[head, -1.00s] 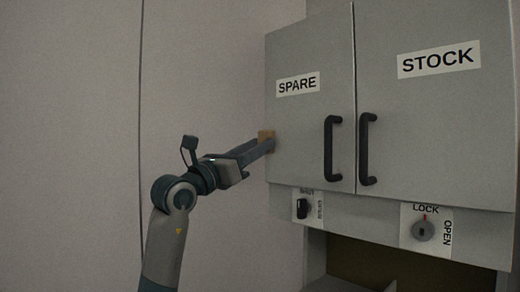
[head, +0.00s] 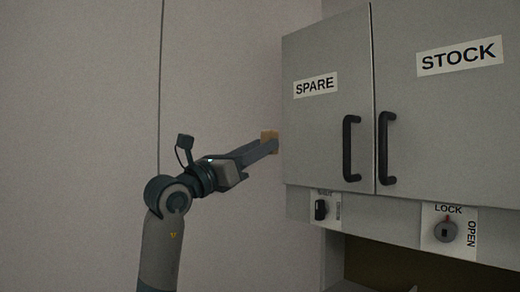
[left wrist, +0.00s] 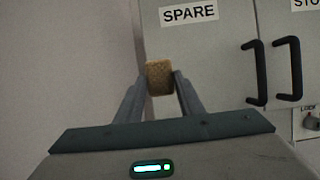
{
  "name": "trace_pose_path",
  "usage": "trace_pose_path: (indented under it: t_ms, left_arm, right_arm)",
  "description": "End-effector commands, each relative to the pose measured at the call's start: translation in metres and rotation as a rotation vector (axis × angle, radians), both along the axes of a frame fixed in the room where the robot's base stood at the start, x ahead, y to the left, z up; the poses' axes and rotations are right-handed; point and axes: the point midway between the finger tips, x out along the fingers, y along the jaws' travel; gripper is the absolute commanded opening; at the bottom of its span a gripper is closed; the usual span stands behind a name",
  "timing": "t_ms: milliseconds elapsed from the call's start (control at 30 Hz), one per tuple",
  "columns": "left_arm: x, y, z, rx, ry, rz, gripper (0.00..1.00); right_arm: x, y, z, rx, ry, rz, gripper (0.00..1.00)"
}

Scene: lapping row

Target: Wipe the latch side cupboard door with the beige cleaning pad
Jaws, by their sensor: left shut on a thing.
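The beige pad (head: 269,135) is a small block between the fingertips of my left gripper (head: 274,147). In the head view it shows just left of the SPARE door's left edge. In the left wrist view the pad (left wrist: 159,77) shows against the left part of the SPARE door; I cannot tell whether it touches. The grey SPARE door (head: 320,120) and the STOCK door (head: 445,120) both look shut. A round knob marked LOCK and OPEN (head: 445,231) sits below the STOCK door. My right gripper is not in view.
Black handles stand out on the SPARE door (head: 350,148) and the STOCK door (head: 384,148), close together. A small black switch (head: 321,209) is below the SPARE door. An open recess lies under the cupboard. The plain wall at left is clear.

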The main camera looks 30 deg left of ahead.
Motion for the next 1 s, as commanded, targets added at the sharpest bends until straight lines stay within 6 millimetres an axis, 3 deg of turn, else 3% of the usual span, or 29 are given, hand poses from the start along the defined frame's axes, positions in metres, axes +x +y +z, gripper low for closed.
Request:
trace_pose_path:
  t_ms: [500, 1000]
  left_arm:
    - [-0.027, 0.01, 0.0, 0.0, -0.001, 0.0, 0.17]
    - [-0.028, 0.01, 0.0, 0.0, -0.001, 0.0, 0.17]
  right_arm:
    - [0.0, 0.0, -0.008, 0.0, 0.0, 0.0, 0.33]
    - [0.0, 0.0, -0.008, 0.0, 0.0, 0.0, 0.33]
